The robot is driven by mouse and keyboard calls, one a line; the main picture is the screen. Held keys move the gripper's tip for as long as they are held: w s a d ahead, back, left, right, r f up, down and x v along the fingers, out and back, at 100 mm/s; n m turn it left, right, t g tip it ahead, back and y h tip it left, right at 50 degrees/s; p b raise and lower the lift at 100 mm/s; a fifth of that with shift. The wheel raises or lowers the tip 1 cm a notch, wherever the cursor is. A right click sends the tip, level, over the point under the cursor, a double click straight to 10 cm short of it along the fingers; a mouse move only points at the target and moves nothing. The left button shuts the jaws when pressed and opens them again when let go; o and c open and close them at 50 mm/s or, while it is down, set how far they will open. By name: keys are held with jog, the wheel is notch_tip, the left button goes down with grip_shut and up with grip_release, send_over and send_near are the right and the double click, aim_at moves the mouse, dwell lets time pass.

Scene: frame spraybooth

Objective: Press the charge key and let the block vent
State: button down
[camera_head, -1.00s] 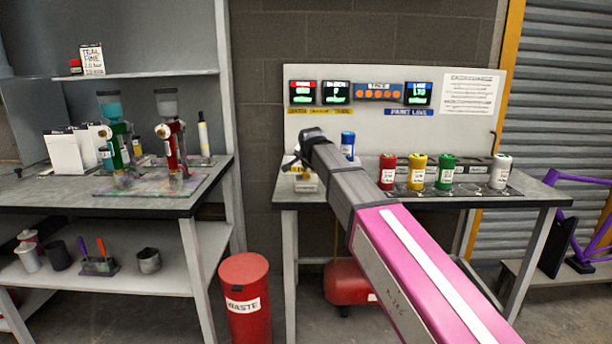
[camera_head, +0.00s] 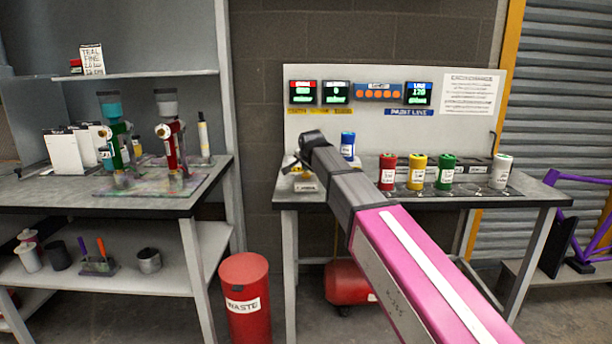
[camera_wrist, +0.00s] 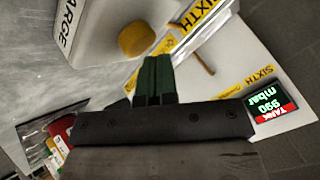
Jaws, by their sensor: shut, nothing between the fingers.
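In the wrist view a white block (camera_wrist: 90,22) carries dark lettering ending in "ARGE" and has a round yellow key (camera_wrist: 137,39) at its edge. My gripper (camera_wrist: 156,62) is shut and empty; its dark green fingers end close to the yellow key, and I cannot tell whether they touch it. In the head view my gripper (camera_head: 290,164) is at the left end of the right bench, just above the small white labelled block (camera_head: 307,186). My arm partly hides this spot. A tank display (camera_wrist: 266,103) reads 990 mbar in the wrist view.
The back panel (camera_head: 380,138) carries several displays, including a line display (camera_head: 418,93). A blue can (camera_head: 347,145) stands close beside my arm. Red (camera_head: 387,172), yellow, green and white cans stand farther right. A red waste bin (camera_head: 245,300) is on the floor between the benches.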

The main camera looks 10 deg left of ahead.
aim_at(308, 174)
jog(key=shift+f, duration=0.5)
dwell(0.8)
jog(key=shift+r, duration=0.9)
jog(key=shift+r, duration=0.1)
jog(key=shift+r, duration=2.45)
